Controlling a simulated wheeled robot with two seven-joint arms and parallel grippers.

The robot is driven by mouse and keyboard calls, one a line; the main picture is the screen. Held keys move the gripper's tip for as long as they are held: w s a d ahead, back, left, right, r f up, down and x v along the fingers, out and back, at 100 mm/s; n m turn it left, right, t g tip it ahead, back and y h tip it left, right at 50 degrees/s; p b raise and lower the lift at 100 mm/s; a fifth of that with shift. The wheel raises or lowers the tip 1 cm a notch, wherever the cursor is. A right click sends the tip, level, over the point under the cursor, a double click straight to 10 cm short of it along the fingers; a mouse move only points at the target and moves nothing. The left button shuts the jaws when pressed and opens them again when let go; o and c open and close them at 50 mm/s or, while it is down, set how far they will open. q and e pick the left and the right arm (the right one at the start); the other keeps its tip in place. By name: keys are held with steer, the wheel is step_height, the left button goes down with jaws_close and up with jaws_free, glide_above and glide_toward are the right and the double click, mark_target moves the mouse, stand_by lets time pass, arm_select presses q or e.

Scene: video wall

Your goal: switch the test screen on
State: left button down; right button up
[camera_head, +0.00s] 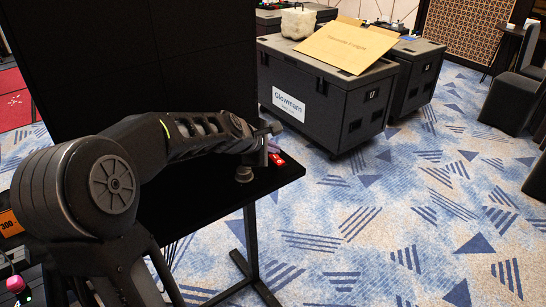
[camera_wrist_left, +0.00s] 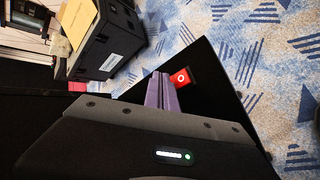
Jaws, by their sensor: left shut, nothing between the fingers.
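A red switch (camera_head: 277,159) with a white mark lies on the black table (camera_head: 210,215), near its right end. In the left wrist view the switch (camera_wrist_left: 181,78) shows a white ring and sits just beyond my fingertips. My left gripper (camera_head: 266,150) reaches over the table beside the switch. Its purple fingers (camera_wrist_left: 161,92) are shut and empty; I cannot tell if they touch the switch. A large black panel (camera_head: 150,60) stands behind my left arm, dark on the side I see; I cannot tell if it is the test screen. My right gripper is out of view.
A small grey round piece (camera_head: 244,174) stands on the table left of the switch. A black flight case (camera_head: 320,105) with a cardboard sheet (camera_head: 348,45) stands behind. Chairs (camera_head: 512,98) are at the far right. The patterned carpet (camera_head: 400,220) right of the table is clear.

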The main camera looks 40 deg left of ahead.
mark_target(276, 164)
arm_select(q)
steer(key=shift+a+f+b, duration=0.15)
steer(key=shift+f+b, duration=0.25)
steer(key=shift+f, duration=0.1)
stand_by(0.6)
steer(key=shift+r, duration=0.1)
steer(key=shift+d+r+p, duration=0.25)
steer(key=shift+r+p, duration=0.5)
steer(key=shift+p, duration=0.3)
steer(key=shift+r, duration=0.1)
steer(key=r+p, duration=0.1)
steer(key=p, duration=0.1)
steer(key=d+r+p, duration=0.1)
steer(key=r, duration=0.1)
steer(key=r+p, duration=0.1)
steer(key=p, duration=0.1)
steer(key=shift+s+d+r+p, duration=0.25)
steer(key=shift+r+p, duration=0.1)
steer(key=shift+f, duration=0.1)
